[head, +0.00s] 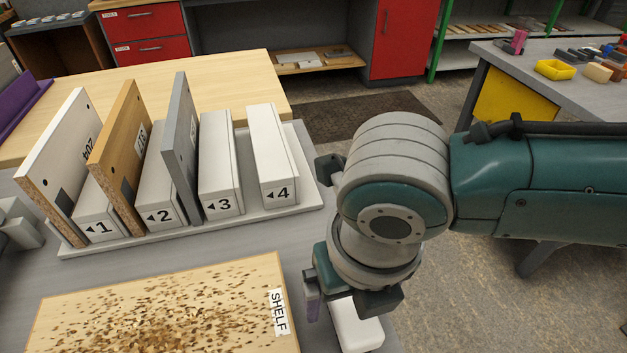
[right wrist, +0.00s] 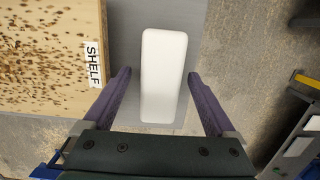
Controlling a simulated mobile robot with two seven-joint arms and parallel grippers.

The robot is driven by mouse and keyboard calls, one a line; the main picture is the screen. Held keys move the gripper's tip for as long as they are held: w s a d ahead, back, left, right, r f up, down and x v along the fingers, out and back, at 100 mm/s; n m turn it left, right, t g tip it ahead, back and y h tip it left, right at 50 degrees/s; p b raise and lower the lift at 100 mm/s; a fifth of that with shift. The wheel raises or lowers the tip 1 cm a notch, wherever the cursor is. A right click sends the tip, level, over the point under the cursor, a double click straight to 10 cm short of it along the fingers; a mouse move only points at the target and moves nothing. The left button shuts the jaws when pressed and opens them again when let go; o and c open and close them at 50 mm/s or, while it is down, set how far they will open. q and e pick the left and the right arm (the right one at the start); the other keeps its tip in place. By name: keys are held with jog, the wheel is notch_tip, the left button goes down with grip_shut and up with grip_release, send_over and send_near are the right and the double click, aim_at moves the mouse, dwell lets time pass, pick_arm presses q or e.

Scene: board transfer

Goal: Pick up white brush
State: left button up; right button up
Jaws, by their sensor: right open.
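The white brush (head: 357,325) lies on the grey table near its right edge, partly hidden by my right gripper in the head view. In the right wrist view the brush (right wrist: 163,75) shows as a plain white rounded block, lying lengthwise between the two purple fingers. My right gripper (right wrist: 159,76) is open, with one finger on each side of the brush and a visible gap on both sides. In the head view my right gripper (head: 340,298) points down above the brush. Height over the table is hard to judge.
A board labelled SHELF (head: 262,300), strewn with brown chips, lies left of the brush. Behind it a numbered rack (head: 290,205) holds upright white, wooden and grey boards. The table's right edge is close to the brush, with open floor beyond.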

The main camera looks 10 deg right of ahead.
jog(key=shift+w+f, duration=0.1)
jog(key=shift+f, duration=0.45)
grip_shut()
dwell(0.4)
